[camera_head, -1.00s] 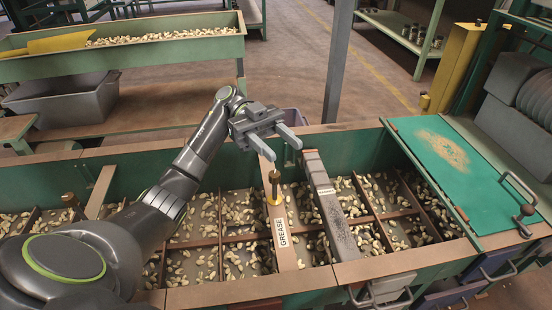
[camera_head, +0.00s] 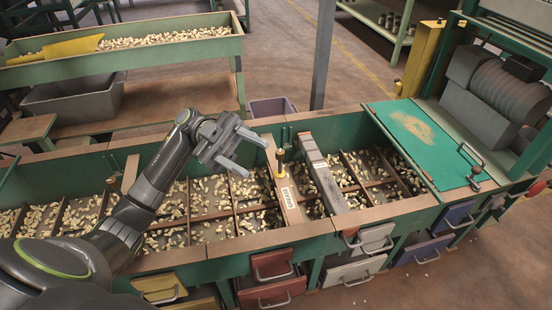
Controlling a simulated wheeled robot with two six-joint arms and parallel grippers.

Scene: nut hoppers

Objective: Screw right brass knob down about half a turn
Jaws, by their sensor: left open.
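The right brass knob (camera_head: 280,157) stands upright, with a dark top, on a wooden crossbar (camera_head: 286,197) labelled GREASE over the nut hopper. Another brass knob (camera_head: 111,184) stands on a crossbar further left, partly behind my arm. My left gripper (camera_head: 254,156) is open and empty. In the picture its two fingers point right, just left of the right knob, and I see no contact. My right gripper is not in view.
A dark grey bar (camera_head: 324,172) crosses the hopper just right of the knob. The hopper (camera_head: 240,245) holds nuts in divided compartments. A green lid (camera_head: 425,135) covers its right end. Drawers with handles line the front.

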